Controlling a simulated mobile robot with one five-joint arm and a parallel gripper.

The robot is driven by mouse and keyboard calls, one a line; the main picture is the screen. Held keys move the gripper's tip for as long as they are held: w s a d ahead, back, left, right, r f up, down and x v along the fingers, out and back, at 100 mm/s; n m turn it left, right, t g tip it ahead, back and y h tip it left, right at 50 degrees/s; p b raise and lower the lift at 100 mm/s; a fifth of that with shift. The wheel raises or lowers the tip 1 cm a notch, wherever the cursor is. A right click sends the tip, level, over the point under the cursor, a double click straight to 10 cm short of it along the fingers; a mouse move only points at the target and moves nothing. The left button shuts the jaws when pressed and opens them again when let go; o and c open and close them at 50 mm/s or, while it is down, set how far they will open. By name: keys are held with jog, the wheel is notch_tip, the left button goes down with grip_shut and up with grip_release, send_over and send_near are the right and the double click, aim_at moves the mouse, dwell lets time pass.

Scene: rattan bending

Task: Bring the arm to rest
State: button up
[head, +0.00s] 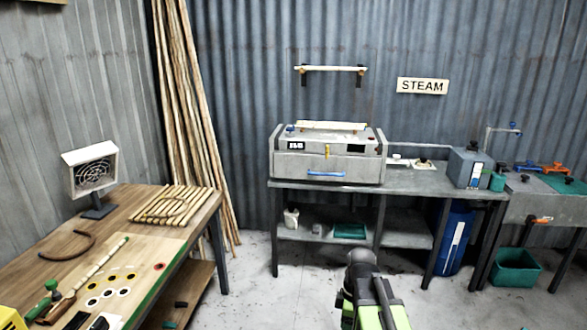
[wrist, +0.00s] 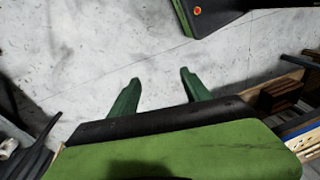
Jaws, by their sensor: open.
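My gripper (wrist: 156,92) shows in the wrist view with its two green fingers apart. It is open and nothing is between the fingers; bare concrete floor lies behind them. In the head view my arm (head: 370,295) stands at the bottom centre, in front of the steam bench and clear of it. The fingertips cannot be made out in the head view.
A wooden worktable (head: 125,212) with rattan pieces and tools stands at the left. A metal bench (head: 420,181) bearing a grey steam box (head: 326,165) stands ahead. A green bin (head: 516,268) sits on the floor at the right. The floor between is open.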

jog(key=m, duration=0.5)
jog(key=s+m+t+h, duration=0.1)
jog(key=m, duration=0.8)
jog(key=shift+s+a+f+m, duration=0.15)
jog(key=shift+s+a+m, duration=0.1)
jog(key=shift+a+m, duration=0.15)
